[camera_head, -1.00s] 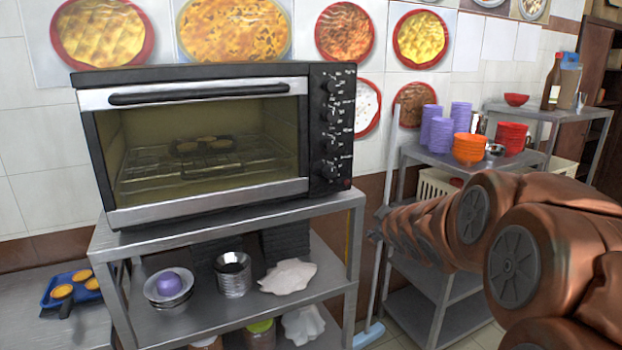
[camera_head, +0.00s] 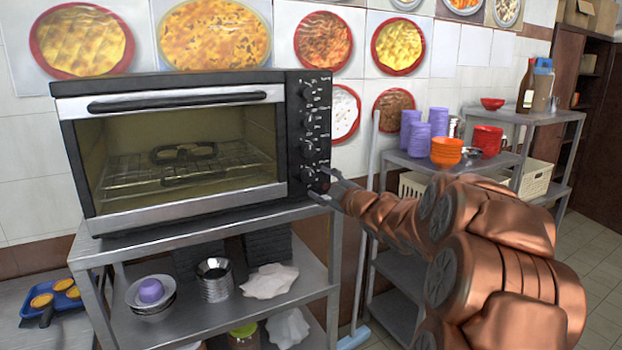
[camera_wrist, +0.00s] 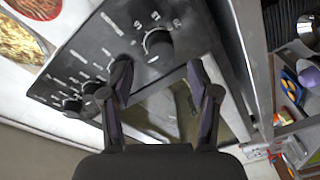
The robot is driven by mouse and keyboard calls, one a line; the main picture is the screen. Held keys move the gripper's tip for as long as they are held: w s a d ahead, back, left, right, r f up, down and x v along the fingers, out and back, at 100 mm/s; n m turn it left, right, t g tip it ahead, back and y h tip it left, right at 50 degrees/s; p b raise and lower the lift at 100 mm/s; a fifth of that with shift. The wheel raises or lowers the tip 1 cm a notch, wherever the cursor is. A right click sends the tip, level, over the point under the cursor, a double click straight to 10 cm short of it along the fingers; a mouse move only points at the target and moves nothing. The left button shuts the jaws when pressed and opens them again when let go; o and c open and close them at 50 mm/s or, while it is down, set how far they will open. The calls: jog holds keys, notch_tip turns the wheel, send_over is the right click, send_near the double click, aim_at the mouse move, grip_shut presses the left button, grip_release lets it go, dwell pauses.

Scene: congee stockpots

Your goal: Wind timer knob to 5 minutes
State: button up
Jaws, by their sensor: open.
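The black toaster oven (camera_head: 180,150) stands on a metal shelf unit with its door shut. Its right control panel (camera_head: 322,125) carries a column of dark knobs with white markings; which is the timer cannot be read. The lowest knob (camera_head: 309,173) has my gripper (camera_head: 320,184) beside it at the panel's lower right. In the wrist view, my gripper (camera_wrist: 158,72) is open and empty, its two fingers spread. The nearest knob (camera_wrist: 158,42) lies ahead, roughly between the fingertips, and appears apart from them. The other knobs sit towards the lower left.
The oven's shelf unit (camera_head: 210,228) holds bowls, metal cups and crumpled paper below. Another metal table (camera_head: 395,158) with purple and orange bowls stands to the right, close behind my arm. A blue tray (camera_head: 62,299) sits at lower left. The tiled wall bears food pictures.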

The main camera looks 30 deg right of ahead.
aim_at(310, 179)
jog(key=shift+w+p, duration=0.5)
jog(key=shift+w, duration=1.85)
jog(key=shift+f, duration=0.1)
jog(key=c, duration=1.2)
jog(key=shift+o, duration=0.2)
jog(key=shift+m, duration=0.3)
jog(key=m+p, duration=0.2)
jog(key=m, duration=0.1)
jog(key=shift+a+f+m+t+h+p, duration=0.15)
jog(key=shift+m+p, duration=0.25)
jog(key=shift+m, duration=0.8)
jog(key=shift+d+r+m+t+h+p, duration=0.15)
jog(key=shift+m+h+p, duration=0.2)
jog(key=shift+m, duration=0.85)
jog(key=shift+a+f, duration=0.1)
jog(key=shift+f, duration=0.05)
